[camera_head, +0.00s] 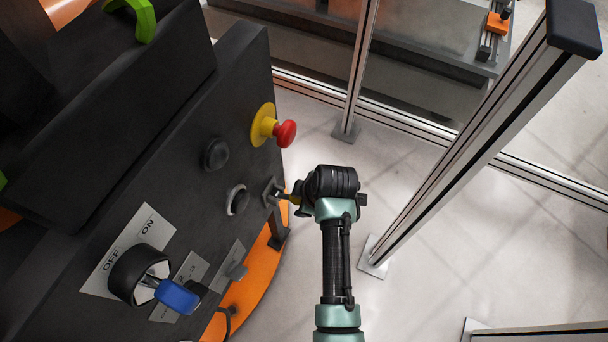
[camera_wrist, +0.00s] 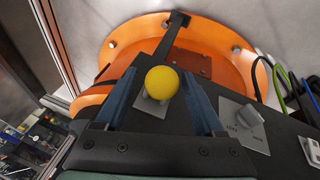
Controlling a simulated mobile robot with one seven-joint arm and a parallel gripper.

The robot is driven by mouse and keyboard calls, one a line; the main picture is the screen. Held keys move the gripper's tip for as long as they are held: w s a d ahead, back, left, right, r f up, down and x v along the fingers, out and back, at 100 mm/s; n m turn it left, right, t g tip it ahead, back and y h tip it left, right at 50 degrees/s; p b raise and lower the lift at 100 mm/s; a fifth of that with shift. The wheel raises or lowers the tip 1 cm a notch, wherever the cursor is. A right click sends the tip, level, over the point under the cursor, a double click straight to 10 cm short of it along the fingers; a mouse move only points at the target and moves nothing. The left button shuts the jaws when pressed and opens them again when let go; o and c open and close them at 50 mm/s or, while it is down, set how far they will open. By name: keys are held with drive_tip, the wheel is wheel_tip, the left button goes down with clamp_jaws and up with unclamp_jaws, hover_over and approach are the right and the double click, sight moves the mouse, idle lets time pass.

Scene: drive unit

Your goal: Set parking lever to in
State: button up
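The parking lever seems to be the one with the round yellow knob (camera_wrist: 161,83), on a small grey plate (camera_wrist: 151,105) on the dark panel. In the wrist view the knob sits between the two blue fingers of my gripper (camera_wrist: 163,76). The fingers are spread, with a narrow gap showing on each side of the knob. In the head view my gripper (camera_head: 296,197) is at the panel's right edge, by the lever's plate (camera_head: 270,191). There it hides most of the lever, and the lever's setting cannot be read.
The panel also carries a red emergency button (camera_head: 286,133), a black button (camera_head: 216,153), a black rotary switch with a blue handle (camera_head: 177,296) and a small grey knob (camera_head: 237,271). A metal post (camera_head: 470,150) stands right of my arm. The orange base (camera_head: 262,275) lies below.

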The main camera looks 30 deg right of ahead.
drive_tip(key=p+v, duration=0.4)
drive_tip(key=v, duration=0.9)
